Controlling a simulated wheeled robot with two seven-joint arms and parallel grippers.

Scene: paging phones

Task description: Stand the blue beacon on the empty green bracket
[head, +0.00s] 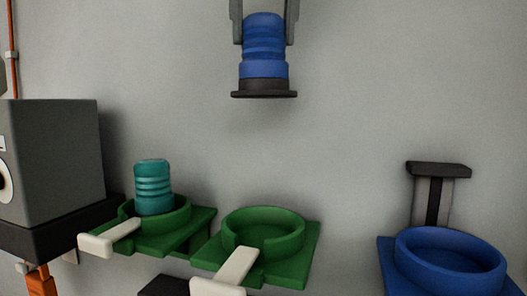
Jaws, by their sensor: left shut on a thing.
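The blue beacon (264,50) has a ribbed blue body on a black flanged base. It is upright, high in front of the wall at the top of the head view. My left gripper (264,22) is shut on its upper part, one finger on each side. The empty green bracket (288,273) is below the beacon, with an open-fronted green ring and a cream lever at its front. A clear gap separates beacon and bracket. Another green bracket (200,222) to its left holds a teal ribbed beacon (153,188). My right gripper is not in view.
A grey speaker box (55,150) stands on a dark shelf at the left. A blue bracket (405,285) with an empty ring is at the lower right, with a black T-shaped fitting (438,170) behind it. The wall between beacon and brackets is clear.

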